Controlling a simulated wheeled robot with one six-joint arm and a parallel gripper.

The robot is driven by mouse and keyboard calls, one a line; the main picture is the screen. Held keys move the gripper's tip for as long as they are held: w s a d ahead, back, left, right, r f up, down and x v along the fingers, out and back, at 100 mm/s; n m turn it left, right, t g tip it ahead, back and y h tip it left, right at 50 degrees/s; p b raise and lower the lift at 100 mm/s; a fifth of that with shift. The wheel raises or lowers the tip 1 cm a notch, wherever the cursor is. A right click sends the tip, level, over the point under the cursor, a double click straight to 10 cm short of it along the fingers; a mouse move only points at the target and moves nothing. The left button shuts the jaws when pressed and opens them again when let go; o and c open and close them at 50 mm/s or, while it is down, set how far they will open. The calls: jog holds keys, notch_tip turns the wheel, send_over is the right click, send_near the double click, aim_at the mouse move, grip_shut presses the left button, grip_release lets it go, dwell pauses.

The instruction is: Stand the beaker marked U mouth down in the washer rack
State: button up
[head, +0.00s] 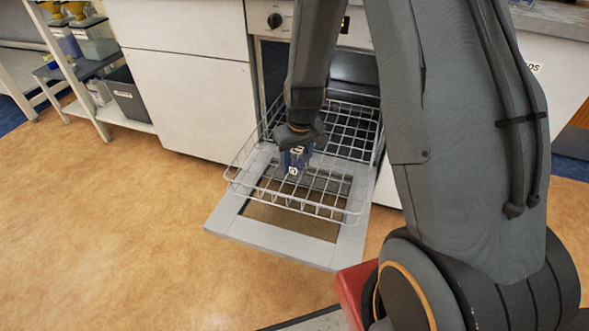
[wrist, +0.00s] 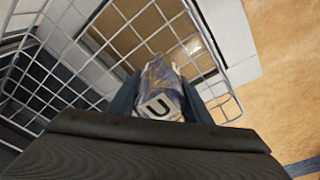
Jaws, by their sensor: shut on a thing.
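The beaker marked U (head: 296,160) is clear and bluish with a white label. It hangs below my gripper (head: 298,146) over the wire washer rack (head: 345,212). In the wrist view, the U label (wrist: 158,106) faces the camera and sits between the dark fingers of my gripper (wrist: 160,98). My gripper is shut on the beaker. The rack also shows in the wrist view (wrist: 228,92), around and below the beaker. I cannot tell which way the mouth points, or whether the beaker touches the rack wires.
The washer door (head: 250,230) is folded down under the pulled-out rack. White cabinets (head: 190,95) flank the washer. A shelf (head: 125,121) with bins and bottles stands at the far left. The floor (head: 110,240) left of the door is clear.

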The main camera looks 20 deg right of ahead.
jog(key=shift+f+b, duration=1.9)
jog(key=shift+f, duration=0.9)
jog(key=shift+f, duration=0.45)
jog(key=o, duration=1.1)
jog(key=shift+o, duration=0.2)
jog(key=shift+r, duration=0.1)
